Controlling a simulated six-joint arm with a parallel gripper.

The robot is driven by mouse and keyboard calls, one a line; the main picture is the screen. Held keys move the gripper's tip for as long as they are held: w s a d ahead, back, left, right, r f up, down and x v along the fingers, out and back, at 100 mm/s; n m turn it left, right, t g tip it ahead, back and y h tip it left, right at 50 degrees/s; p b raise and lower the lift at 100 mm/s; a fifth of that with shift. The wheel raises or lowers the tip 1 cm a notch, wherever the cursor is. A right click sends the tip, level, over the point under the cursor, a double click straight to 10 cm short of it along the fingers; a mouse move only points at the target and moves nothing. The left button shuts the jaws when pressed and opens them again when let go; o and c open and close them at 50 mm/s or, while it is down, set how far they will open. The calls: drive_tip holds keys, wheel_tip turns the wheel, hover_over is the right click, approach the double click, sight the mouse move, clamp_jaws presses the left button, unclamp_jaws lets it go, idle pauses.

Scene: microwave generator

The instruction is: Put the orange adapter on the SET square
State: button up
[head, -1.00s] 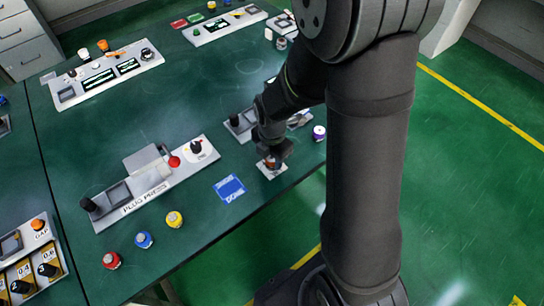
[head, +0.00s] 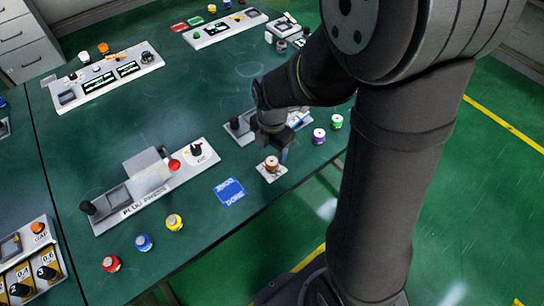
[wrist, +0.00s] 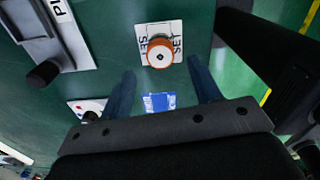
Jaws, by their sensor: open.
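The orange adapter (head: 271,164) stands on the white SET square (head: 281,173) near the table's front edge. In the wrist view the adapter (wrist: 160,54) sits upright inside the square (wrist: 176,30), between the printed SET words. My gripper (head: 277,150) is just beyond and above the adapter in the head view. In the wrist view my gripper (wrist: 160,78) has its two blue fingers wide apart, with nothing between them, and the adapter lies clear of their tips.
A blue marked square (head: 229,191) and the PLUG PRESS panel (head: 160,186) lie to the left. Red (head: 111,263), blue (head: 144,242) and yellow (head: 174,222) adapters stand along the front edge. Purple (head: 318,136) and green (head: 337,121) adapters stand to the right.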

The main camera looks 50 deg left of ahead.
sight(272, 161)
wheel_tip(272, 161, up, 6)
idle(0.4)
wheel_tip(272, 161, down, 12)
drive_tip(key=shift+f, duration=0.1)
drive_tip(key=shift+r, duration=0.85)
drive_tip(key=shift+f, duration=0.15)
